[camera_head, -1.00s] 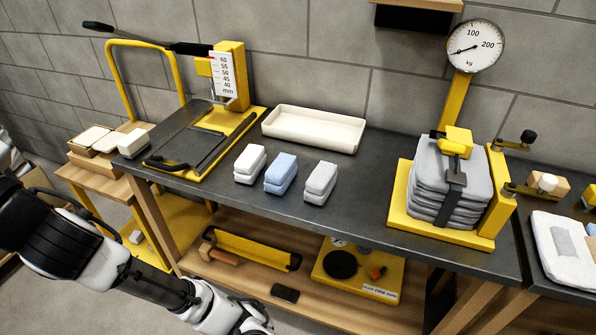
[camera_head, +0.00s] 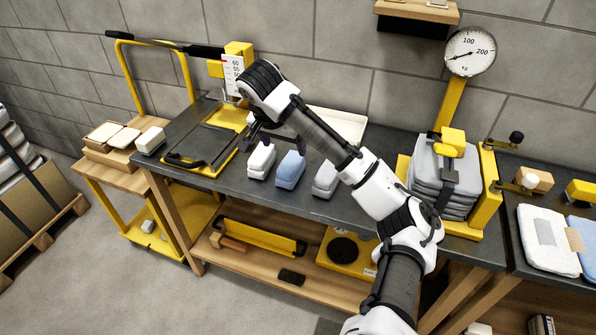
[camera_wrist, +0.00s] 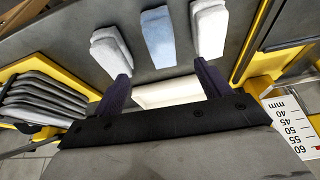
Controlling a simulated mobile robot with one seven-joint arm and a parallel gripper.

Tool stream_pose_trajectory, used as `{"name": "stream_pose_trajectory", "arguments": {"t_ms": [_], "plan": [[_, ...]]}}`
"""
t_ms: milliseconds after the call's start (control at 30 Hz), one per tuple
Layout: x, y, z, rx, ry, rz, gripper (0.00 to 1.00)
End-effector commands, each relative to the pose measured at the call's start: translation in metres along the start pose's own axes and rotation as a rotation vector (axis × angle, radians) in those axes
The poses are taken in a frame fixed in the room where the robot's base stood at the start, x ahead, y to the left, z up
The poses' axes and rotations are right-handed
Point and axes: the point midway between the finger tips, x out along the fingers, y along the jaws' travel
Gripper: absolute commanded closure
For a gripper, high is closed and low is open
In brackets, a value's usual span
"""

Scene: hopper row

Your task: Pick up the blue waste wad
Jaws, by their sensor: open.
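The blue waste wad (camera_head: 290,169) lies on the dark bench top, in the middle of a row of three folded wads. A white wad (camera_head: 261,160) is to its left and a pale grey wad (camera_head: 326,178) to its right, partly behind my arm. In the wrist view the blue wad (camera_wrist: 158,38) shows beyond the fingertips, with a gap of bench on each side. My gripper (camera_head: 275,142) is open and empty, above the bench near the white and blue wads. Its two dark fingers (camera_wrist: 162,71) are spread wide in the wrist view.
A cream tray (camera_head: 350,126) lies behind the wads, partly hidden by my arm. A yellow-framed press with a lever (camera_head: 205,146) stands to the left. A strapped grey stack (camera_head: 436,180) on a yellow dial scale stands to the right.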

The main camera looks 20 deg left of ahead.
Motion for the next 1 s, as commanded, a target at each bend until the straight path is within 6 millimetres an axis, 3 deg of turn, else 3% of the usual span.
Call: {"name": "stream_pose_trajectory", "arguments": {"t_ms": [300, 667, 1000], "plan": [[0.057, -0.001, 0.002, -0.001, -0.004, -0.003, 0.24], [0.087, -0.001, -0.002, -0.003, 0.000, -0.002, 0.24], [0.129, -0.002, -0.004, -0.005, 0.001, -0.004, 0.24]]}}
